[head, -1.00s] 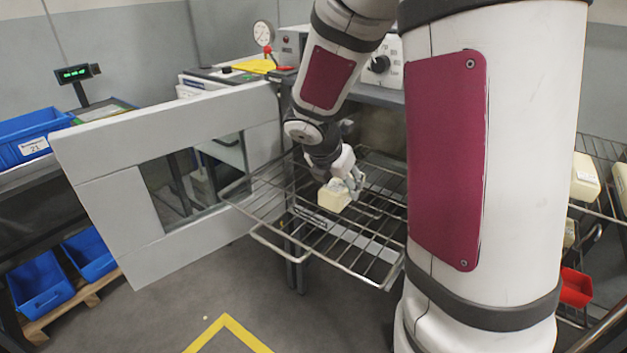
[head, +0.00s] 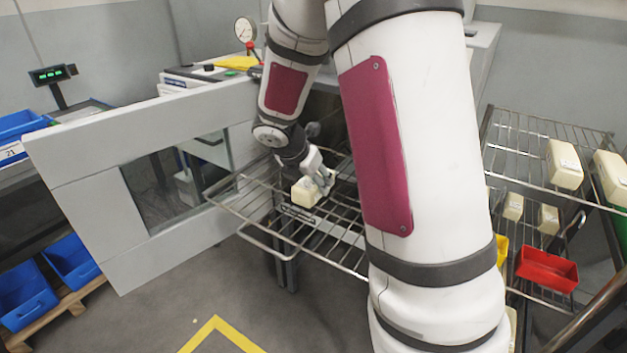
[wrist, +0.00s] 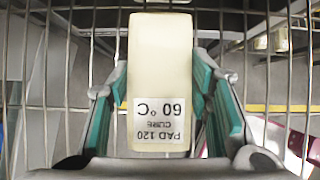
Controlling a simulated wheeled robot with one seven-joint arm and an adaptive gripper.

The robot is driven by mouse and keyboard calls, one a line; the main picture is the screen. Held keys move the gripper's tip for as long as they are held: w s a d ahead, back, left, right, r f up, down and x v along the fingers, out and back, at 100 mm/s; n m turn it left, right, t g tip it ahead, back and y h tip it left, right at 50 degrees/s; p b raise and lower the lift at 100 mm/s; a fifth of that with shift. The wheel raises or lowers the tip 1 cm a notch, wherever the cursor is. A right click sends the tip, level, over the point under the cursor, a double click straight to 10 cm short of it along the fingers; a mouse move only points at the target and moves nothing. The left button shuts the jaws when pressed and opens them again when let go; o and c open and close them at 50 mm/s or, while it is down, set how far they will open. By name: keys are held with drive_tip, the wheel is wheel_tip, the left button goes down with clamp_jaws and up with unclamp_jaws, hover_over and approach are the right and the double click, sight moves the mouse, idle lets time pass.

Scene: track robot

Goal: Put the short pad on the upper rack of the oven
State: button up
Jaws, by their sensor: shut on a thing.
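A cream block-shaped pad (head: 306,192) is held in my gripper (head: 320,180) over the pulled-out wire rack (head: 262,238) of the oven. In the wrist view the pad (wrist: 162,65) lies between my teal-lined fingers; its label reads "PAD 120 CURE 60 °C". Rack wires show around it. I cannot tell whether the pad touches the wires. The oven door (head: 90,215) stands wide open at the left. My arm hides much of the oven and the rack's right part. I cannot tell whether a second rack lies below.
A wire shelf (head: 525,180) at the right holds larger cream pads (head: 565,165) on top. Smaller pads (head: 548,219) and a red bin (head: 547,268) are lower. Blue bins (head: 28,295) are at the left. A gauge (head: 245,29) stands on the oven's left side. Floor in front is clear.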

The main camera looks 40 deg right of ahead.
drive_tip(key=shift+f, duration=0.15)
drive_tip(key=o, duration=1.1)
